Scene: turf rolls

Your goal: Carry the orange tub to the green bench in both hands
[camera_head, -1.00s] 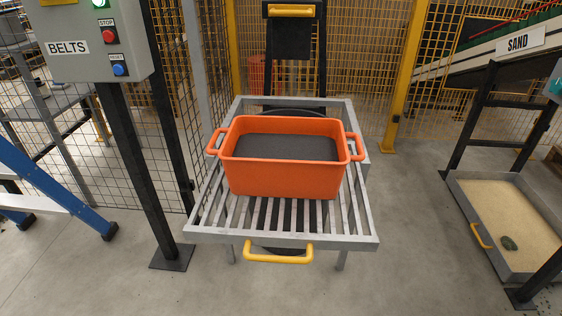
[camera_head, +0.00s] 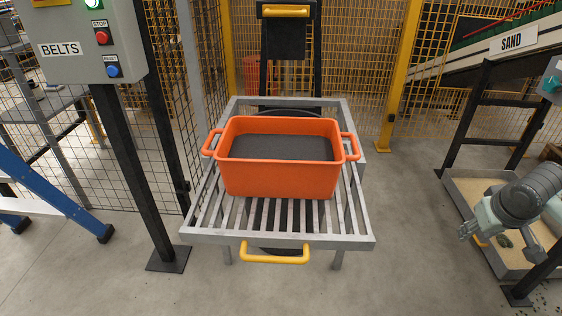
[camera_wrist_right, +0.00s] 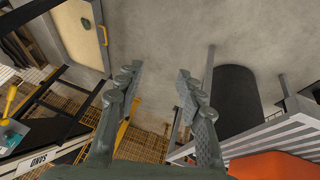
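The orange tub (camera_head: 278,178) sits upright on a grey slatted stand (camera_head: 205,238), with a handle at its left and right ends and dark material inside. My right gripper (camera_head: 466,230) is at the right of the head view, well apart from the tub and in front of the sand tray. In the right wrist view its two fingers (camera_wrist_right: 158,80) are spread with nothing between them, and part of the tub (camera_wrist_right: 272,166) shows at the lower right. My left gripper is in neither current view. I see no green bench.
A yellow handle (camera_head: 275,257) juts from the stand's front. A sand tray (camera_head: 470,190) lies on the floor at right, below the SAND chute (camera_head: 513,42). The BELTS control box (camera_head: 85,45) on its post and a blue ladder (camera_head: 50,190) stand left. Floor between stand and tray is clear.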

